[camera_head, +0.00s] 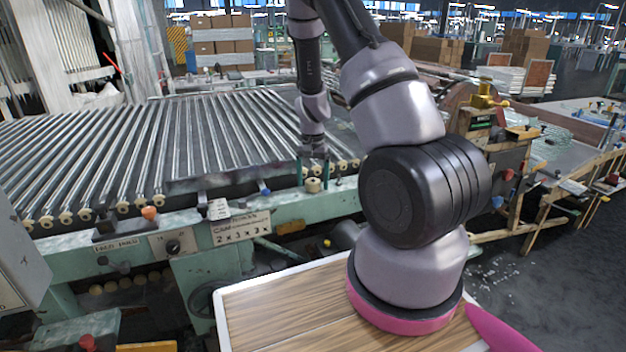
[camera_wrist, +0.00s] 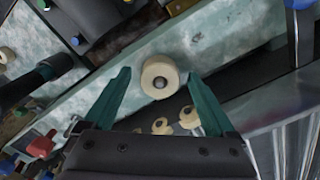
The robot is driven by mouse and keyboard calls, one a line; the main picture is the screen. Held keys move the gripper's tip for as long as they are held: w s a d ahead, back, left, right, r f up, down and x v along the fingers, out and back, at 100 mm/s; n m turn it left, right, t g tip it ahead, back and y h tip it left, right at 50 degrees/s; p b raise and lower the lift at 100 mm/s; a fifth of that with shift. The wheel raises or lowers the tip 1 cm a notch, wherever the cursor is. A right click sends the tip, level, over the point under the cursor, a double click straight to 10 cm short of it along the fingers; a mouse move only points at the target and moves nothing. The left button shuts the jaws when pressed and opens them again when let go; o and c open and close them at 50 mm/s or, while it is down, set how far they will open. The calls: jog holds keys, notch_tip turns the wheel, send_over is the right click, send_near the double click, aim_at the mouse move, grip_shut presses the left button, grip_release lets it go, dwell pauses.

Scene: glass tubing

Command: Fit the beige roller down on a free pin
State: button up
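The beige roller (camera_head: 313,185) is a short cylinder at the front edge of the pale green conveyor frame, right of centre in the head view. In the wrist view the roller (camera_wrist: 153,70) shows its round end, with a dark centre; whether that is an open hole or a pin end I cannot tell. My gripper (camera_head: 314,167) is just above it, pointing down. In the wrist view the teal fingers of my gripper (camera_wrist: 158,74) are apart, with the roller between or just beyond their tips and a gap on each side. No free pin can be made out clearly.
More beige rollers (camera_wrist: 188,117) sit close by along the conveyor edge. Long metal conveyor rods (camera_head: 190,135) lie behind. A blue-topped knob (camera_head: 264,188) and an orange knob (camera_head: 149,212) stand on the front rail. A wood-topped table (camera_head: 290,305) is in front.

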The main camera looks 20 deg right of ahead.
notch_tip(320, 180, up, 11)
dwell(0.7)
jog(key=shift+f, duration=0.1)
